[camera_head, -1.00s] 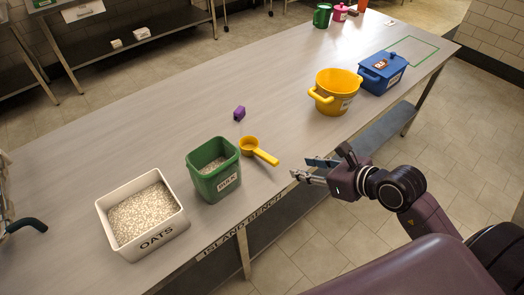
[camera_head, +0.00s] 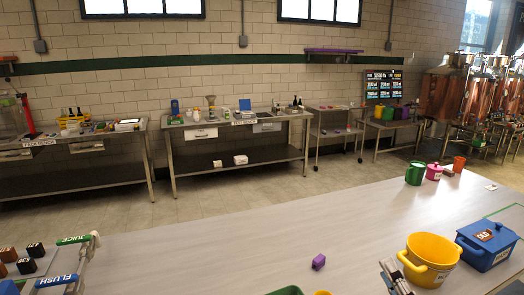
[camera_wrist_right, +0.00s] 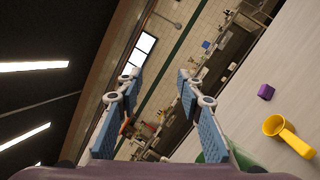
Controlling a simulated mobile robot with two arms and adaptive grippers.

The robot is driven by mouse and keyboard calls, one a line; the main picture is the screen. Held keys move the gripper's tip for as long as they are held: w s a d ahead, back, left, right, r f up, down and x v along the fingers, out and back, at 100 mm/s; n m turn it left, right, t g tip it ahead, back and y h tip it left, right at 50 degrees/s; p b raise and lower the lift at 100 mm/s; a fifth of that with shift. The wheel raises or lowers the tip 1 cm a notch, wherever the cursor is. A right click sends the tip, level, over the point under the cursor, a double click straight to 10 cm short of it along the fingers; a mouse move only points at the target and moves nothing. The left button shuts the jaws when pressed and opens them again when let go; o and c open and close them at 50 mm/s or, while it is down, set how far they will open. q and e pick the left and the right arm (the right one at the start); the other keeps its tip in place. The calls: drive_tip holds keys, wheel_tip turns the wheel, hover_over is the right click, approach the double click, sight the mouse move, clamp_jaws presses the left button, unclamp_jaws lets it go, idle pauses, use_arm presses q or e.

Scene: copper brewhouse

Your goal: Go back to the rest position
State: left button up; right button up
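My right gripper (camera_head: 396,276) shows at the bottom edge of the head view, just left of the yellow pot (camera_head: 432,260) in the picture. In the right wrist view (camera_wrist_right: 158,80) its two blue-padded fingers stand apart with nothing between them. It points across the bench toward the far wall. My left gripper is in neither view now.
The bench (camera_head: 240,235) bears a purple block (camera_head: 318,262), a blue lidded box (camera_head: 487,247) and a green mug (camera_head: 415,173). A yellow scoop (camera_wrist_right: 290,138) and part of a green tub (camera_wrist_right: 212,148) show in the wrist view. Coloured handles (camera_head: 74,240) stand lower left.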

drive_tip(key=s+d+f+m+g+h, duration=0.1)
drive_tip(key=d+f+m+g+h, duration=0.15)
drive_tip(key=d+m+h, duration=0.4)
drive_tip(key=d+f+m+g+h, duration=0.1)
drive_tip(key=d+f+m+h, duration=0.3)
drive_tip(key=m, duration=0.5)
drive_tip(key=s+f+m+g, duration=0.4)
drive_tip(key=f+m+g, duration=0.1)
drive_tip(key=f, duration=0.5)
drive_tip(key=s+a+f+m+g+y, duration=0.3)
drive_tip(key=s+a+f+g+y, duration=0.45)
drive_tip(key=s+a+f, duration=0.8)
wheel_tip(320, 180, down, 26)
drive_tip(key=s+d+g+h, duration=0.1)
drive_tip(key=g, duration=0.2)
drive_tip(key=s+d+f+g, duration=0.1)
drive_tip(key=s+d+f, duration=0.2)
drive_tip(key=s+f, duration=1.4)
drive_tip(key=shift+s, duration=0.15)
drive_tip(key=shift+n, duration=0.25)
